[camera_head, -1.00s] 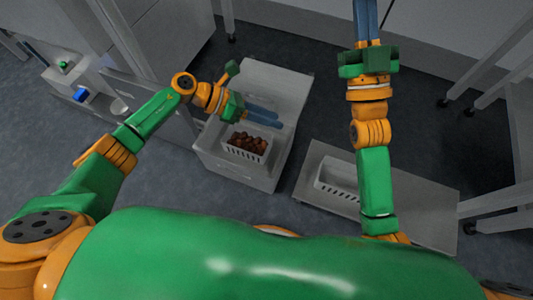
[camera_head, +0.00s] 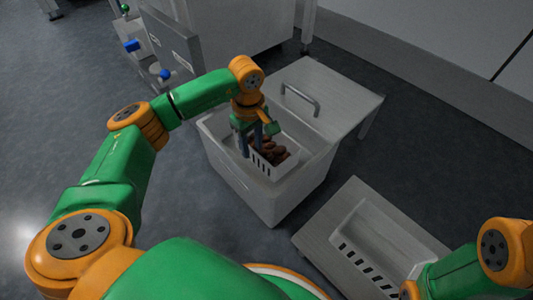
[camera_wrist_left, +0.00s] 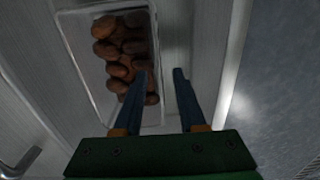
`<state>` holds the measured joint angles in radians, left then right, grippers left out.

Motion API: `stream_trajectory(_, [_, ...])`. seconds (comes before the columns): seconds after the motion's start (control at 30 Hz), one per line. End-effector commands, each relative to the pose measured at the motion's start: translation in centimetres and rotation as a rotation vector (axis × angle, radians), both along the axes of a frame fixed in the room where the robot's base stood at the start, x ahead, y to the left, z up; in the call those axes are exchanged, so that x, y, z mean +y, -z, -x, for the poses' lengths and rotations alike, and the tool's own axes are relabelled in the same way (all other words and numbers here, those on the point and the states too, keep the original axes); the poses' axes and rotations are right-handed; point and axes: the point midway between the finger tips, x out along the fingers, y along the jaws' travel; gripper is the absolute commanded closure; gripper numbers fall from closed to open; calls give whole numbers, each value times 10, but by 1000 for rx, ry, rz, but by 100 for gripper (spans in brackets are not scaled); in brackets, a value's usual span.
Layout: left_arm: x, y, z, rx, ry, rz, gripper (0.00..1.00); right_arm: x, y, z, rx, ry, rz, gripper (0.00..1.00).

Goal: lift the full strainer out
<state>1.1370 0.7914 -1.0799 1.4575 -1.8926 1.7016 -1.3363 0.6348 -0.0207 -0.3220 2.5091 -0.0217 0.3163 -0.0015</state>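The strainer is a white slotted basket (camera_head: 285,166) full of brown dates, standing inside a white tub (camera_head: 279,205) in the head view. In the left wrist view, the strainer (camera_wrist_left: 82,55) is at upper left with dates in it. My left gripper (camera_head: 257,150) points down at the strainer. In the left wrist view, the left gripper (camera_wrist_left: 160,75) has its two blue fingers apart, one over the dates and one beyond the strainer's right wall. Contact with the wall cannot be told. My right gripper is out of view; part of its arm shows at lower right.
A second, empty white slotted basket (camera_head: 383,236) sits on a grey board (camera_head: 322,217) right of the tub. A cabinet with blue knobs stands at upper left. Dark floor is clear at right.

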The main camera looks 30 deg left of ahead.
Motion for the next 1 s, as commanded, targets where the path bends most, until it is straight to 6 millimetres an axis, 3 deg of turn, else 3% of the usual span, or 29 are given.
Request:
stream_trajectory(0.1, [0, -2, 0, 0, 0, 1, 63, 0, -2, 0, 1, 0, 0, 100])
stream_trajectory(0.23, [0, -2, 0, 0, 0, 1, 98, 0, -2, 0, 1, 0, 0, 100])
stream_trajectory(0.27, [0, -2, 0, 0, 0, 1, 100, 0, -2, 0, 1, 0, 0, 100])
stream_trajectory(1.0, [-1, -1, 0, 1, 0, 2, 100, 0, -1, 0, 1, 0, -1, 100])
